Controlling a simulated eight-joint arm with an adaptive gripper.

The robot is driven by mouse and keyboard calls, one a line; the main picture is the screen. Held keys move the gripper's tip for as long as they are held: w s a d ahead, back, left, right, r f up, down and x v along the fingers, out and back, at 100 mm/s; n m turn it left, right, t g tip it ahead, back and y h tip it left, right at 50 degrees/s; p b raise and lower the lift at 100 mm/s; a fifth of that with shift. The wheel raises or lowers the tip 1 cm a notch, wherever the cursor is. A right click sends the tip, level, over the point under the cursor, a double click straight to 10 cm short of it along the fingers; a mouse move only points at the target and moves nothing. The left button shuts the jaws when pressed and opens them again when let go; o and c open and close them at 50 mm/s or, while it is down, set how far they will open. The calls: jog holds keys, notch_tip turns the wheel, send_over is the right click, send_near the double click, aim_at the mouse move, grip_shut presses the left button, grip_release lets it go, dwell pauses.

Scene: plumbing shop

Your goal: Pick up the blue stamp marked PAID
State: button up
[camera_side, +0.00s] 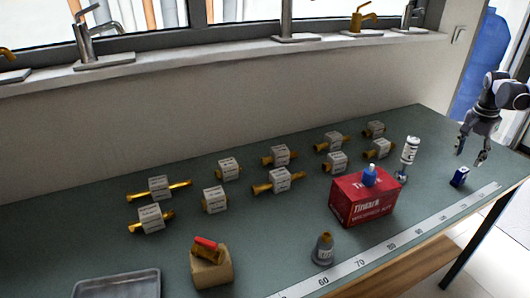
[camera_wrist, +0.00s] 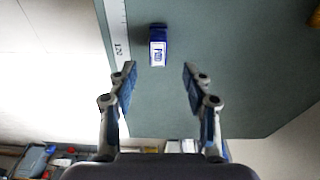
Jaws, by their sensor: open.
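A small blue block with a white label (camera_side: 460,177) lies on the green bench near its right end. It also shows in the wrist view (camera_wrist: 158,46), at the upper middle; its label lettering is small and appears to match the PAID stamp. My gripper (camera_side: 471,156) is above and slightly right of it in the side view, apart from it. In the wrist view the two fingers of my gripper (camera_wrist: 160,72) are spread wide with nothing between them, and the block lies beyond the fingertips.
A white measuring strip (camera_side: 405,241) runs along the bench's front edge, beside the block. A red box (camera_side: 365,207) with a blue-topped item (camera_side: 370,175) on it and a white bottle (camera_side: 409,152) stand to the left. Several brass fittings lie farther left. Bench around the block is clear.

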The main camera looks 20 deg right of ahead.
aim_at(463, 170)
jog(key=shift+s+d+f, duration=0.1)
jog(key=shift+d+f, duration=0.1)
jog(key=shift+f, duration=1.6)
jog(key=shift+d+f, duration=0.2)
jog(key=shift+f, duration=1.6)
grip_shut()
